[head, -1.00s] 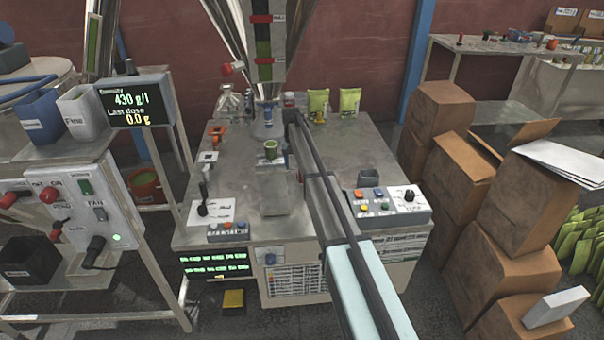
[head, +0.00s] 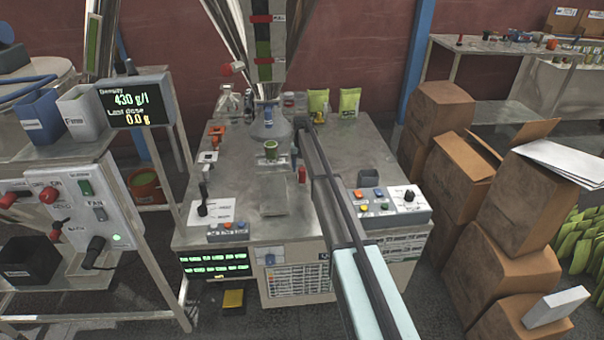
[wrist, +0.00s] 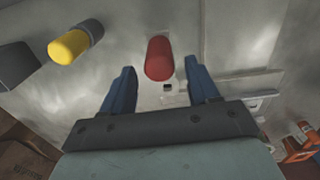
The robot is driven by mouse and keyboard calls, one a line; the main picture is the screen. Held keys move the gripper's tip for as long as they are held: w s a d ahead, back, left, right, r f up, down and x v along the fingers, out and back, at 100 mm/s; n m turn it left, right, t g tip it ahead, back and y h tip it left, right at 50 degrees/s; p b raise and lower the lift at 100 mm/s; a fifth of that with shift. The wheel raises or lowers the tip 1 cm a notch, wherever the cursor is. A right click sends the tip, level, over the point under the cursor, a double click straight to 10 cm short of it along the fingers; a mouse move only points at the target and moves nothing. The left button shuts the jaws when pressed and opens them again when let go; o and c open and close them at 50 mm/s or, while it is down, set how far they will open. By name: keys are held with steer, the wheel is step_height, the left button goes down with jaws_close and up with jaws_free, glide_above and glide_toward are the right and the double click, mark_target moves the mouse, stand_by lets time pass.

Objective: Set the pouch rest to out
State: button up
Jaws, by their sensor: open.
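My gripper (wrist: 160,67) is open in the wrist view, with its two blue fingers on either side of a red cylindrical knob (wrist: 159,60). Gaps show between the knob and both fingers. In the head view a small red knob (head: 302,174) stands on the metal table just left of my arm; it looks like the same one. My fingers are not clearly seen there.
A yellow knob with a dark collar (wrist: 70,47) and a dark grey box (wrist: 17,65) lie left in the wrist view. A button panel (head: 390,203) is at the table's right front. A black lever (head: 203,200) stands at the left. Cardboard boxes (head: 500,200) crowd the right.

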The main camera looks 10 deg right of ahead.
steer(key=shift+f, duration=1.85)
jaws_close()
